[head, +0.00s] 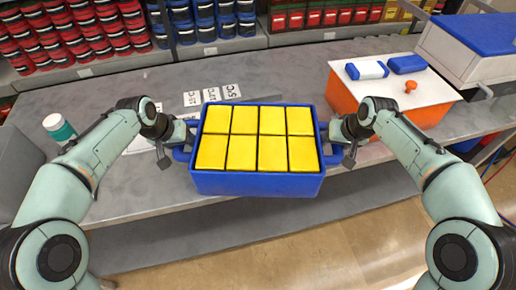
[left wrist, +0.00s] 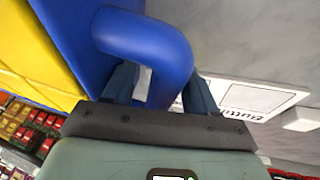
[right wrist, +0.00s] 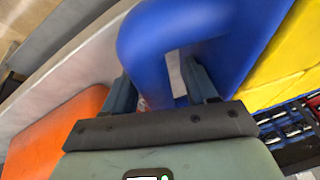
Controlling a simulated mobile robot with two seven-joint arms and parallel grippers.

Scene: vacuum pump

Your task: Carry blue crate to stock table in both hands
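The blue crate (head: 258,183) is at the front edge of the grey table (head: 130,195) in the head view, filled with several yellow blocks (head: 258,138). I cannot tell whether it rests on the table. My left gripper (head: 180,143) is at the left handle; in the left wrist view, its fingers (left wrist: 160,88) stand apart on either side of the blue handle (left wrist: 150,45), with narrow gaps. My right gripper (head: 336,140) is at the right handle; in the right wrist view, its fingers (right wrist: 162,90) likewise straddle the blue handle (right wrist: 150,45), with gaps. The fingertips are partly hidden.
An orange box with a white top (head: 395,100) stands right of the crate, carrying blue items (head: 367,70). A teal-and-white bottle (head: 58,128) is at the left. White label cards (head: 212,95) lie behind the crate. Racks of red and blue bins (head: 70,35) line the back. Floor in front is clear.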

